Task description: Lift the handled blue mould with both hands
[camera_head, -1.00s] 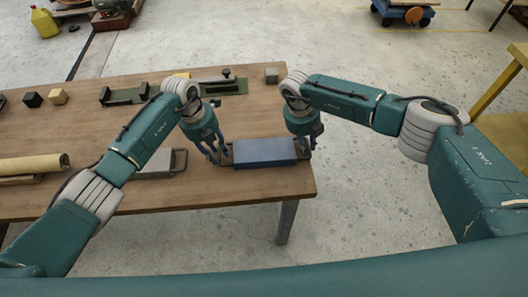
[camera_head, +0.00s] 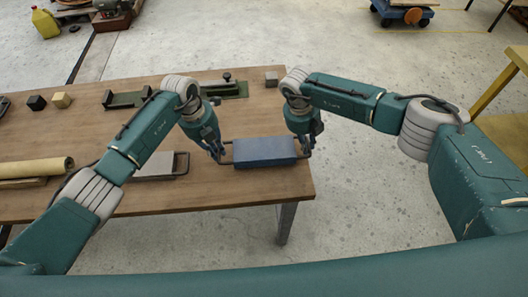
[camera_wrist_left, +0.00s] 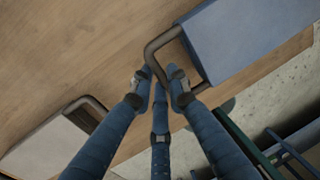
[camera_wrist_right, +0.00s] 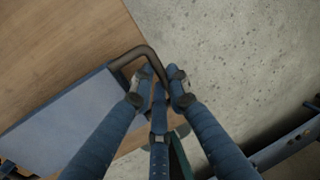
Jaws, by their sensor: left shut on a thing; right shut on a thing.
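The blue mould (camera_head: 264,151) is a blue block with a dark bar handle at each end, near the right front of the wooden table. It also shows in the left wrist view (camera_wrist_left: 245,38) and the right wrist view (camera_wrist_right: 65,120). My left gripper (camera_head: 221,155) is shut on its left handle; the fingers close around the dark bar (camera_wrist_left: 160,45). My right gripper (camera_head: 307,146) is shut on its right handle, with the bar (camera_wrist_right: 135,55) between the fingers. The mould looks level. I cannot tell whether its underside touches the table.
A grey handled mould (camera_head: 155,166) lies just left of my left gripper. A rolled tan sheet (camera_head: 35,168) is at the table's left. The table's (camera_head: 250,190) front and right edges are close.

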